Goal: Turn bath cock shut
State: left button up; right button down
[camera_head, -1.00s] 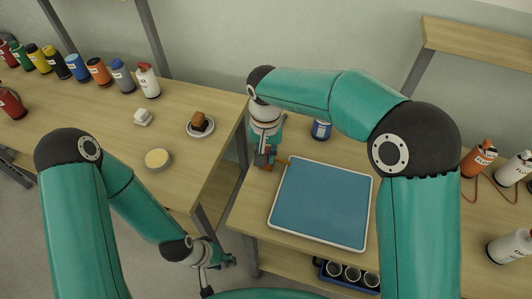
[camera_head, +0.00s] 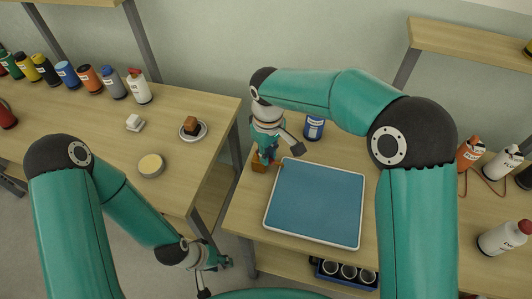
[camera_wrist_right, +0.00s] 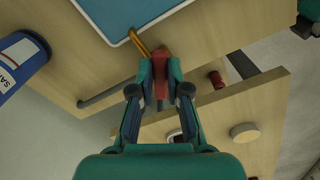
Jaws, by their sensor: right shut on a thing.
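The bath cock shows in the right wrist view as a curved brass spout (camera_wrist_right: 143,43) by the bath's rim, with a red handle (camera_wrist_right: 160,72). My right gripper (camera_wrist_right: 160,90) is shut on the red handle, with one finger on each side. In the head view my right gripper (camera_head: 272,150) is at the upper left corner of the blue bath (camera_head: 316,200) and hides most of the cock. My left gripper (camera_head: 215,270) hangs at the lower left, away from the cock, with its fingers apart and nothing between them.
A blue can (camera_head: 314,129) stands behind the bath, close to my right gripper. Several bottles, a brown block on a white dish (camera_head: 193,130) and a round tub (camera_head: 151,165) are on the left table. A gap separates the tables. Cups sit in a rack (camera_head: 346,272) below.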

jog(key=n, duration=0.2)
jog(key=w+n, duration=0.1)
jog(key=d+n+p, duration=0.1)
jog(key=n, duration=0.1)
jog(key=shift+w+n, duration=0.15)
jog(key=shift+n, duration=0.15)
dwell(0.4)
jog(key=c, duration=1.1)
grip_release()
jog(key=shift+c, duration=0.2)
jog(key=shift+a+r, duration=0.1)
notch_tip(320, 180, up, 12)
